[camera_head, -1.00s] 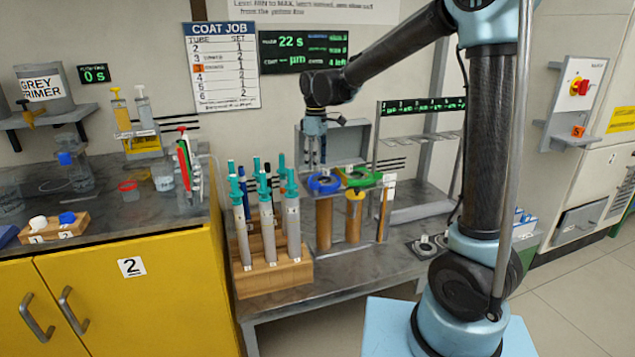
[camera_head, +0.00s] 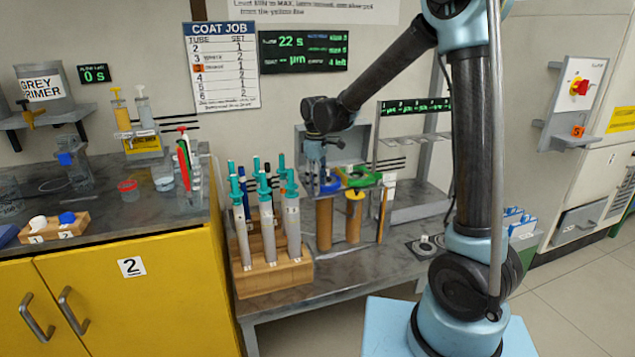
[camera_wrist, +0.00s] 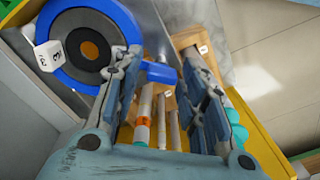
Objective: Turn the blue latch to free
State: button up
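The blue latch is a blue ring with a dark centre on top of a brown tube; its ring (camera_wrist: 118,18) fills the upper left of the wrist view. A short blue tab (camera_wrist: 158,72) sticks out from it to the right. In the head view the blue latch (camera_head: 328,188) is partly hidden by my gripper (camera_head: 318,180). In the wrist view my gripper (camera_wrist: 162,62) is open, its two fingers apart on either side of the tab. A gap shows at the right finger; I cannot tell whether the left finger touches the tab.
A green ring (camera_head: 365,176) and a yellow-topped brown tube (camera_head: 354,220) stand just right of the latch. A wooden rack (camera_head: 275,276) of grey rods with teal tops stands to the left. A white numbered cube (camera_wrist: 49,56) sits beside the blue ring.

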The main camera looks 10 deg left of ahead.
jog(key=c, duration=0.5)
jog(key=shift+c, duration=0.2)
jog(key=shift+w+m, duration=0.1)
jog(key=shift+m, duration=0.2)
jog(key=m, duration=0.4)
jog(key=shift+w, duration=0.1)
jog(key=m, duration=0.5)
jog(key=shift+m, duration=0.4)
jog(key=o, duration=1)
jog(key=shift+d, duration=0.1)
jog(key=shift+o, duration=0.2)
